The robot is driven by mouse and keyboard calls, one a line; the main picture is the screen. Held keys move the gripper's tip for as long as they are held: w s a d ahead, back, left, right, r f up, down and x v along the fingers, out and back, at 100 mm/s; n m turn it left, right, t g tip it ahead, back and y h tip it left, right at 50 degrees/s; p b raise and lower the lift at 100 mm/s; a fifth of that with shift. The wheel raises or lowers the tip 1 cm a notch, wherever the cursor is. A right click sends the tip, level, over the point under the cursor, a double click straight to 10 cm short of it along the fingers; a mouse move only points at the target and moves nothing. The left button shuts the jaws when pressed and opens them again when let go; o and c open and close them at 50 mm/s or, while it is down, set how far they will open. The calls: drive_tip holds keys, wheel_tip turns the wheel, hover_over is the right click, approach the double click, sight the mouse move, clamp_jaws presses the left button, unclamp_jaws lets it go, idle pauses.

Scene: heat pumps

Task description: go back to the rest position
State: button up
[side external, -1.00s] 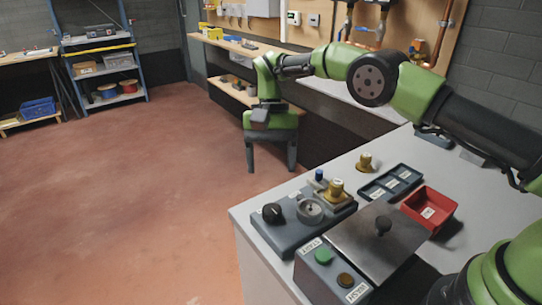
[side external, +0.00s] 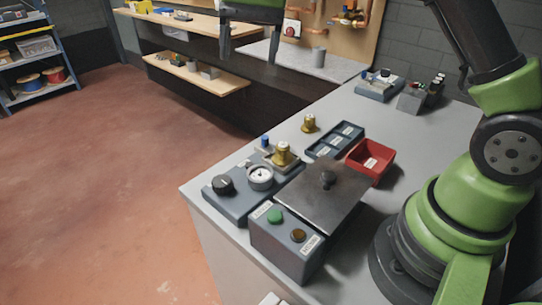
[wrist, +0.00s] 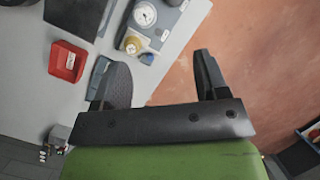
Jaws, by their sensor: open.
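My gripper (side external: 248,42) is at the top of the side external view, raised well above and beyond the bench, with its fingers pointing down. In the wrist view my gripper (wrist: 160,85) shows two dark fingers spread apart with nothing between them. The grey bench (side external: 400,125) stands below and nearer the camera, and nothing on it touches my gripper.
On the bench are a unit with a black knob and gauge (side external: 260,177), a box with green and amber buttons (side external: 286,240), a lidded plate (side external: 318,200), a red bin (side external: 371,160), a dark tray (side external: 335,140) and a brass part (side external: 309,123). Open floor (side external: 110,170) lies left.

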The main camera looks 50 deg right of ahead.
drive_tip(key=s+d+r+m+t, duration=0.2)
drive_tip(key=s+r, duration=0.2)
drive_tip(key=s, duration=0.3)
drive_tip(key=s+d+r+m+t, duration=0.1)
drive_tip(key=s+r+m+t, duration=0.1)
drive_tip(key=s+r, duration=0.35)
drive_tip(key=s+a+f+n+t+h, duration=0.1)
drive_tip(key=s+f+n+t, duration=0.3)
drive_tip(key=s+n, duration=0.5)
drive_tip(key=shift+a+f+n+h, duration=0.3)
drive_tip(key=shift+a+f, duration=0.2)
drive_tip(key=shift+a, duration=0.2)
drive_tip(key=shift+s, duration=0.1)
